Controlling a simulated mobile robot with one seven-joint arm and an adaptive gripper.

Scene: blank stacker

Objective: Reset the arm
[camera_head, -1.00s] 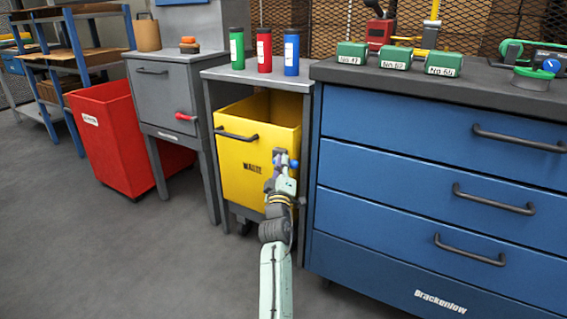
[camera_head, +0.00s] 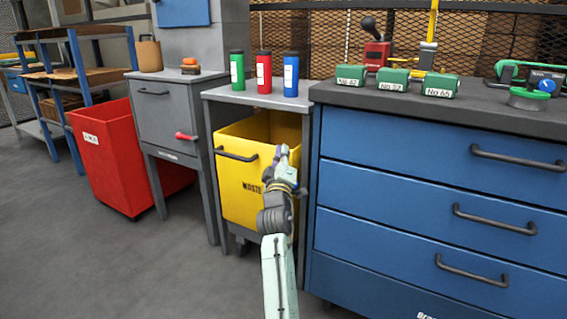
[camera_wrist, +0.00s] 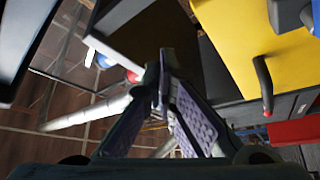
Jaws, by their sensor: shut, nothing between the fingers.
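My arm (camera_head: 278,270) reaches forward from the bottom of the head view, in front of the yellow waste bin. My gripper (camera_head: 282,149) is at its far end and overlaps the bin's front in the picture. In the wrist view my gripper's purple-padded fingers (camera_wrist: 166,72) meet at their tips with nothing between them. The gap between gripper and bin cannot be judged exactly.
The yellow waste bin (camera_head: 240,190) stands under a grey table (camera_head: 225,95) bearing green, red and blue bottles. A blue drawer cabinet (camera_head: 400,190) is on the right. A grey cabinet (camera_head: 165,110) and red bin (camera_head: 105,160) are left. Open floor lies front left.

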